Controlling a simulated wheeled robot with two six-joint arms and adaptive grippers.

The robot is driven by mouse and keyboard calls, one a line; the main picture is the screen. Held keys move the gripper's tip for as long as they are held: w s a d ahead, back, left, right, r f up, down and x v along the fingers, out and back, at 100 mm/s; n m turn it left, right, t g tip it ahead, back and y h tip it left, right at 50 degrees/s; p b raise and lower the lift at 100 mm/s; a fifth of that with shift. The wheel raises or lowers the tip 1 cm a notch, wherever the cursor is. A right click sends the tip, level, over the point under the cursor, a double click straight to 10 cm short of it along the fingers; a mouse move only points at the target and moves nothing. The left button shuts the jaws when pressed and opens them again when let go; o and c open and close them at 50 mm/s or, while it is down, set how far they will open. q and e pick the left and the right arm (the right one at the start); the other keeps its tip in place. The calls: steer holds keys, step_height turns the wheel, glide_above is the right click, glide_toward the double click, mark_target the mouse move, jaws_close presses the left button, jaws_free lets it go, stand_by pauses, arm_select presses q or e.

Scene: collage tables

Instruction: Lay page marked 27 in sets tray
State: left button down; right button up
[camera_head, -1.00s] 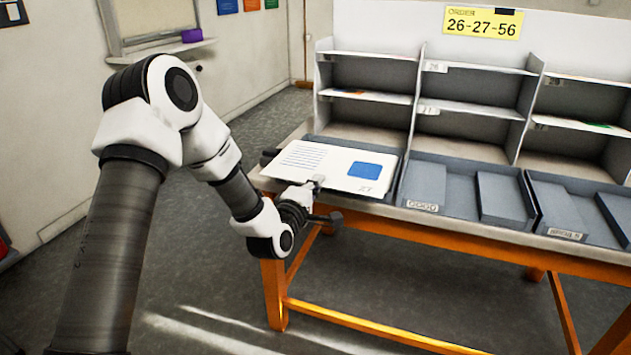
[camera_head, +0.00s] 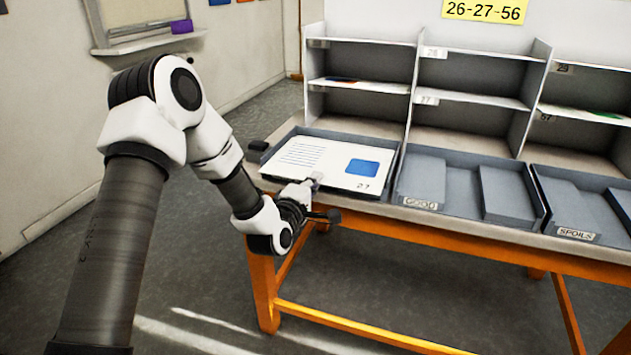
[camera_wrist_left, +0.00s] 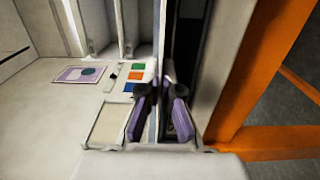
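The page marked 27 (camera_head: 325,163), white with grey text lines and a blue block, lies flat within the rim of the leftmost grey tray (camera_head: 392,178). That tray's front label is hidden, so I cannot read its name. My left gripper (camera_head: 314,181) is at the tray's near edge, by the page's front edge. In the left wrist view the two purple-padded fingers of the gripper (camera_wrist_left: 162,95) stand apart, with a thin edge-on strip between them. I cannot tell whether they touch the page. My right gripper is in neither view.
To the right are a tray labelled GOOD (camera_head: 410,192) and one labelled SPOILS (camera_head: 560,222), each with a grey block inside. Shelves with numbered compartments (camera_head: 470,95) stand behind. A yellow order card (camera_head: 484,10) reads 26-27-56. An orange-framed table (camera_head: 340,325) carries all this.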

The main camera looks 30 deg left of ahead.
arm_select(q)
steer(key=c, duration=1.2)
jaws_free()
steer(key=shift+r, duration=0.15)
steer(key=shift+c, duration=0.2)
steer(key=shift+s, duration=0.1)
steer(key=s+d, duration=0.2)
steer(key=s, duration=0.9)
steer(key=shift+s, duration=0.3)
